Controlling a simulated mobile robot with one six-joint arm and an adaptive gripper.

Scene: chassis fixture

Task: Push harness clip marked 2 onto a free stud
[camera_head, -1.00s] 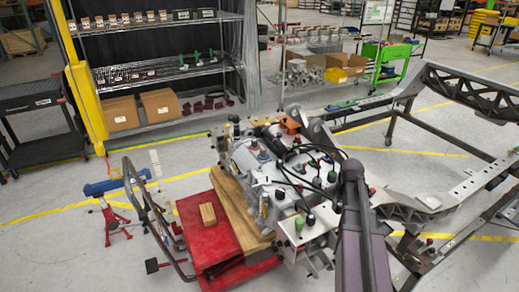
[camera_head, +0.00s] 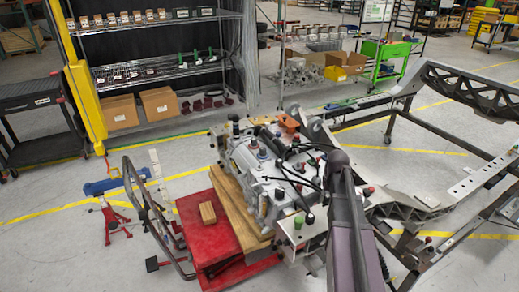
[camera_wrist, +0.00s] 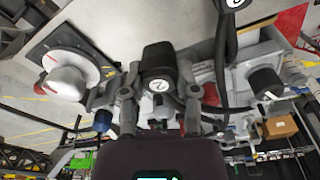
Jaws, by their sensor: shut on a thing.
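A black harness clip with a round white label reading 2 (camera_wrist: 159,68) is in the middle of the wrist view. My gripper (camera_wrist: 159,100) has a finger on each side of it and is shut on it. Whether the clip touches a stud beneath is hidden. Another clip's white label (camera_wrist: 236,3) shows at the top edge, its number cut off, with a black cable beside it. A dark cylindrical cap (camera_wrist: 265,83) stands to the right on the grey metal assembly. In the head view, my arm hides the gripper and clip 2. The assembly (camera_head: 243,157) carries several coloured knobs and black cables.
A silver dome (camera_wrist: 67,83) on a dark plate lies left of the gripper. In the head view, a red platform (camera_head: 205,235) with a wooden block (camera_head: 208,212) is left of the assembly. A metal chassis frame (camera_head: 432,193) is at right. Cables crowd the assembly's top.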

